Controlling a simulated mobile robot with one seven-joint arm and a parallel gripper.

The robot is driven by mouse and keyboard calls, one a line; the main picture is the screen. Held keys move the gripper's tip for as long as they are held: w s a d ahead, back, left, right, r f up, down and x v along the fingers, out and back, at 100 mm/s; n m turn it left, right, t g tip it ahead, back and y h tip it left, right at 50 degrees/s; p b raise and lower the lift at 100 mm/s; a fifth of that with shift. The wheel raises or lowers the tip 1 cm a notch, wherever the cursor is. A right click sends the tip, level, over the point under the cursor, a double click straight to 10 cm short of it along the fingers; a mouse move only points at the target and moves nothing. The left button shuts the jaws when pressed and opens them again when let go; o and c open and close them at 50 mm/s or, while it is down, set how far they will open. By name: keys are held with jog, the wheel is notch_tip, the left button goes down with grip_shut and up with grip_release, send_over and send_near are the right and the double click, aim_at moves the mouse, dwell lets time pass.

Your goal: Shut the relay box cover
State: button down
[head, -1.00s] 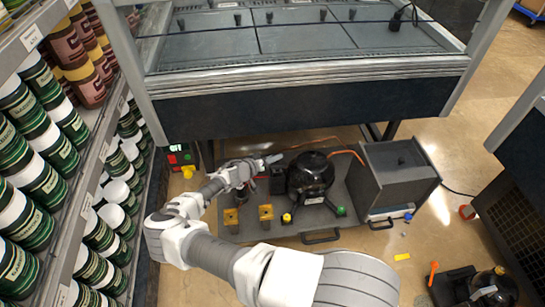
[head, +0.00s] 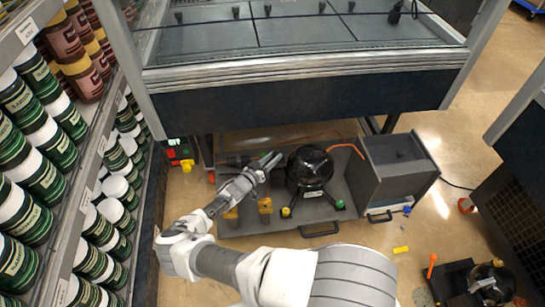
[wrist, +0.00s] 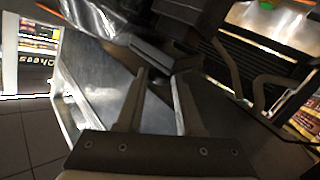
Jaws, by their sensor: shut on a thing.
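My gripper (head: 270,163) is low under the big case, just left of the round black compressor (head: 310,168). In the wrist view my two fingers (wrist: 160,82) stand a little apart, with a dark flat piece (wrist: 152,56) at their tips. It looks like the relay box cover, and my gripper is shut on it. The relay box itself is mostly hidden behind my gripper and forearm in the head view, and I cannot tell how far the cover stands open.
Two yellow-brown blocks sit near my wrist. A shelf of jars (head: 40,150) borders the left. The case (head: 300,105) hangs above.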

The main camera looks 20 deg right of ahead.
jog(key=shift+s+f, duration=0.1)
dwell(0.3)
jog(key=c, duration=0.6)
grip_release()
jog(key=shift+o, duration=0.2)
jog(key=shift+s+a, duration=0.15)
jog(key=shift+a, duration=0.3)
jog(key=p+v, duration=0.4)
jog(key=v, duration=1.2)
jog(key=shift+s, duration=0.2)
jog(key=shift+p, duration=0.3)
